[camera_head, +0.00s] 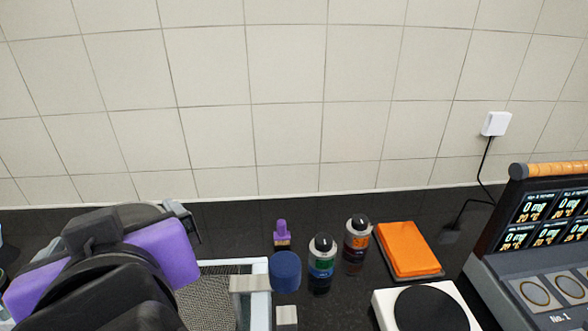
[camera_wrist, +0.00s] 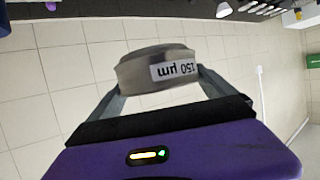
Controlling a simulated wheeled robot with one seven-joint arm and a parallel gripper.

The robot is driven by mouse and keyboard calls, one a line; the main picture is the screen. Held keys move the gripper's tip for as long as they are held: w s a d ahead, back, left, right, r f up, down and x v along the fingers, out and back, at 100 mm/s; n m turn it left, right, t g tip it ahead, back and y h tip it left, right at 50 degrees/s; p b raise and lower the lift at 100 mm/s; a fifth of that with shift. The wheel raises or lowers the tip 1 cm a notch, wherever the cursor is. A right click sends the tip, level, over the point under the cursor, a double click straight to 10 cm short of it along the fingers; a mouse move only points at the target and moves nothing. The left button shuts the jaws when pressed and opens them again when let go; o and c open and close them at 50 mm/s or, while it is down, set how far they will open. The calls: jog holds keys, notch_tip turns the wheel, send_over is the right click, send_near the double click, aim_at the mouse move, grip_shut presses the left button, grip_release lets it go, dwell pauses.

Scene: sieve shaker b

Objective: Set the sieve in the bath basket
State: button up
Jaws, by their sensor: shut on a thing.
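In the wrist view my gripper (camera_wrist: 158,84) is shut on the sieve (camera_wrist: 140,70), a short grey metal ring with a white "150 µm" label that reads upside down. Its side wall lies between the two fingers, with the tiled wall behind. In the head view my purple and black wrist fills the lower left and hides most of the gripper; I cannot make out the sieve there. The bath basket shows in part as grey mesh (camera_head: 207,294) inside a white rim (camera_head: 233,266), right of my wrist. Its left part is hidden behind my arm.
Grey metal blocks (camera_head: 250,284) stand at the basket's right side. Beyond are a blue round cap (camera_head: 286,271), a purple-capped bottle (camera_head: 282,233), two dark-capped bottles (camera_head: 322,256), an orange pad (camera_head: 408,250), a white plate device (camera_head: 428,308) and a console (camera_head: 545,245). The tiled wall stands behind.

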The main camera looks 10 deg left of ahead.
jog(key=shift+w+d+f, duration=0.15)
jog(key=shift+d+f, duration=0.35)
jog(key=shift+d, duration=0.15)
notch_tip(320, 180, down, 15)
jog(key=shift+a+f, duration=0.1)
jog(key=shift+f, duration=2.2)
jog(key=shift+f+b, duration=0.15)
jog(key=shift+b, duration=0.15)
jog(key=o, duration=1.1)
